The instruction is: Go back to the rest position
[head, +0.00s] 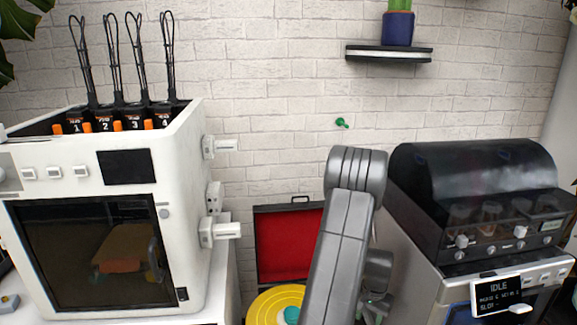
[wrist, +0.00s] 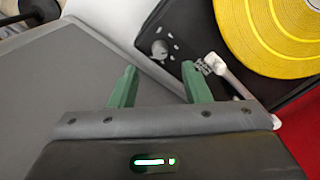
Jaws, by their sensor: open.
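My gripper (wrist: 158,84) shows in the wrist view with its two green fingers spread apart and nothing between them. A grey surface lies behind the left finger, and a black panel with a knob (wrist: 160,48) lies beyond the fingers. In the head view my grey arm rises in the lower middle, between the two machines. The gripper's fingertips cannot be made out clearly there.
A white printer (head: 185,150) stands at left, with spool holders on its side. A dark-hooded machine (head: 470,190) stands at right. A wall shelf (head: 388,53) holds a potted cactus.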

